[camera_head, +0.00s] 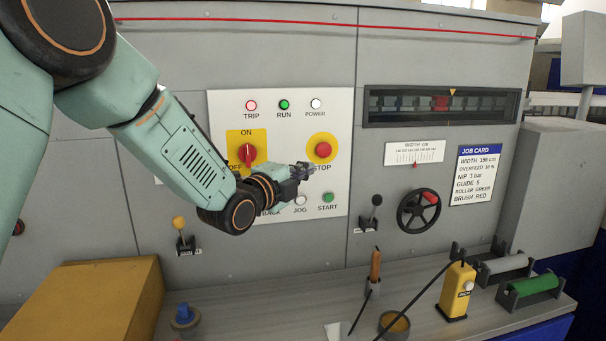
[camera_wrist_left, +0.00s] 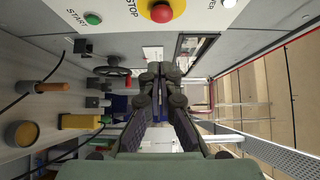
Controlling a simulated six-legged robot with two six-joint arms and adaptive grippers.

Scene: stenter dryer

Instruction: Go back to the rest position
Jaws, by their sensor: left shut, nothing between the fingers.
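My left gripper (camera_head: 303,171) is in front of the white control panel (camera_head: 225,111), just left of the red stop button (camera_head: 323,149). Its fingers are shut with nothing between them. In the left wrist view the gripper (camera_wrist_left: 153,70) points along the front of the machine, and the red stop button (camera_wrist_left: 161,11) is at the top. I cannot tell from the head view whether the fingertips touch the panel. My left arm covers part of the panel's lower left. The red rotary switch (camera_head: 247,154) is just above my wrist. My right gripper is not in view.
A handwheel (camera_head: 419,210) and a small lever (camera_head: 374,208) stick out right of the panel; a yellow-knobbed lever (camera_head: 181,232) is left. The shelf below holds a yellow bottle (camera_head: 456,291), a green roller (camera_head: 533,285), a brush (camera_head: 375,268) and a blue knob (camera_head: 184,314). A yellow box (camera_head: 95,300) is lower left.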

